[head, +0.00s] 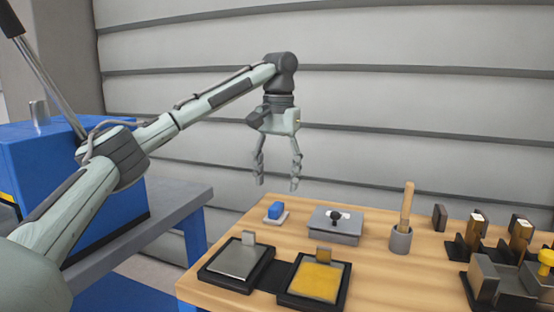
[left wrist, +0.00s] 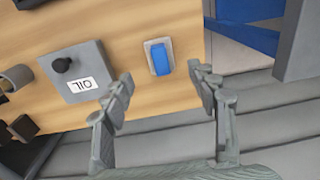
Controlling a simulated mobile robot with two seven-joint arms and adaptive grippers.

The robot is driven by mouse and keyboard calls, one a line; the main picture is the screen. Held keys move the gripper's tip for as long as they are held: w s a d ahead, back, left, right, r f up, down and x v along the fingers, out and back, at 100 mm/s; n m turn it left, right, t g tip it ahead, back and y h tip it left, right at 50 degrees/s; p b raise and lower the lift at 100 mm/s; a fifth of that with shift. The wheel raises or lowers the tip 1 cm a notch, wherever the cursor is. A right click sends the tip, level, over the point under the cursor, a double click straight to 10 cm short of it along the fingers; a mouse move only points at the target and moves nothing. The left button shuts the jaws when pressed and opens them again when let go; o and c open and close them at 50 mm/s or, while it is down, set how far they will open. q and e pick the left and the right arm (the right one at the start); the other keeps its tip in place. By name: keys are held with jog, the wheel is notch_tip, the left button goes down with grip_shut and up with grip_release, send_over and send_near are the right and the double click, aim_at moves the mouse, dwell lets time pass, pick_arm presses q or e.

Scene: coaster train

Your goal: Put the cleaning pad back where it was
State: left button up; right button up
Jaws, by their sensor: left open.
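A small blue block, which looks like the cleaning pad (head: 275,210), sits on a thin pale plate (head: 284,218) near the table's back left edge. The blue block also shows in the left wrist view (left wrist: 161,58), just beyond and between the fingertips. My left gripper (head: 277,185) is open and empty, fingers pointing down, above the block and apart from it. I see nothing between its fingers. My right gripper is in neither view.
A grey box labelled OIL with a black knob (head: 336,226) stands right of the blue block. Further right are a cup with a wooden handle (head: 400,240) and several dark blocks. Two black trays, one with a grey plate (head: 238,260), one yellow (head: 315,281), lie in front.

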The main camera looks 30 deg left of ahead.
aim_at(277, 206)
pick_arm(q)
notch_tip(277, 206, up, 5)
jog(key=shift+f, duration=0.15)
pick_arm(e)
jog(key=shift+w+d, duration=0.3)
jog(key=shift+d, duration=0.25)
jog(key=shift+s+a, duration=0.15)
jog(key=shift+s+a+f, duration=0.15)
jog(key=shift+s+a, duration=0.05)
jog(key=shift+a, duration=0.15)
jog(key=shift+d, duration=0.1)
